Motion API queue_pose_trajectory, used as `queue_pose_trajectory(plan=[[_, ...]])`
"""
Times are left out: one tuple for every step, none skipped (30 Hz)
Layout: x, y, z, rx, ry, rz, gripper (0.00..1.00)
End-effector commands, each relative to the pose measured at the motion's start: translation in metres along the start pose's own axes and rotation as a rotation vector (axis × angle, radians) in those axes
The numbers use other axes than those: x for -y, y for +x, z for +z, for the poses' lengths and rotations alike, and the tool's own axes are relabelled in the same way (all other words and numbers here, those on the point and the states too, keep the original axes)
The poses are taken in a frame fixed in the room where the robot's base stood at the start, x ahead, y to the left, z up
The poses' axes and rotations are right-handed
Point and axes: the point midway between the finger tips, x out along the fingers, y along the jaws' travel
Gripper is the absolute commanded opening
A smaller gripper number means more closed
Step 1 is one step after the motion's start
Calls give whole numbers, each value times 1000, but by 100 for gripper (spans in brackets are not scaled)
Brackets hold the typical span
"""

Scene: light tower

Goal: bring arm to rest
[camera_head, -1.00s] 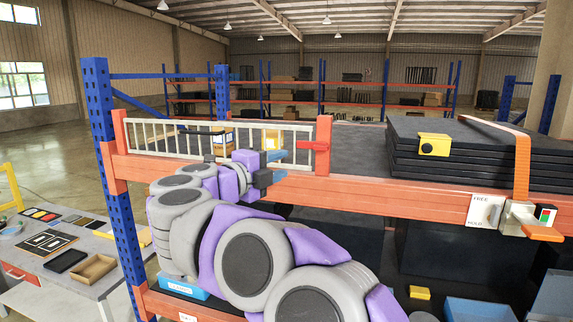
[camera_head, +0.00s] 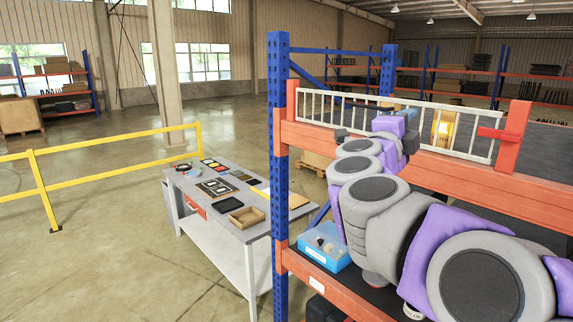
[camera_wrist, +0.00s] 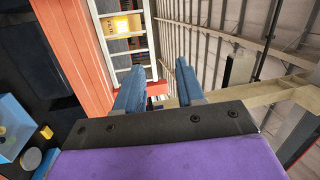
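My gripper (camera_wrist: 160,88) shows in the wrist view with its two blue fingers apart and nothing between them. In the head view my grey and purple arm reaches from the lower right up to the rack, and the gripper (camera_head: 408,114) is small and partly hidden by the purple wrist, in front of the white railing (camera_head: 345,110). A yellow box-like thing (camera_head: 443,127) stands behind the railing; it also shows in the wrist view (camera_wrist: 118,27), left of the fingers and apart from them.
The rack has a blue upright (camera_head: 278,180) and an orange beam (camera_head: 450,175) close to my arm. A blue bin (camera_head: 325,250) with small parts sits on the lower shelf. A workbench (camera_head: 240,225) and a yellow guardrail (camera_head: 100,148) stand left. Open floor lies between.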

Motion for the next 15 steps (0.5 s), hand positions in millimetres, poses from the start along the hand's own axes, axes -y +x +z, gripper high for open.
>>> queue_pose_trajectory(plan=[[-4,-12,19,101,-35,-40,38],[-3,-20,30,162,-59,-63,38],[-2,-31,46,244,-91,-91,38],[-3,-41,57,305,-117,-111,38],[-6,-51,68,367,-145,-128,38],[-12,-66,83,449,-188,-148,38],[-18,-78,94,508,-223,-161,38],[-25,-91,103,570,-258,-173,38],[-36,-109,115,650,-305,-186,38],[-44,-122,122,706,-341,-193,38],[-55,-136,128,763,-380,-198,38],[-72,-156,137,841,-436,-200,38],[-87,-170,142,900,-480,-198,38],[-102,-184,146,955,-523,-195,38],[-121,-203,148,1026,-578,-188,38]])
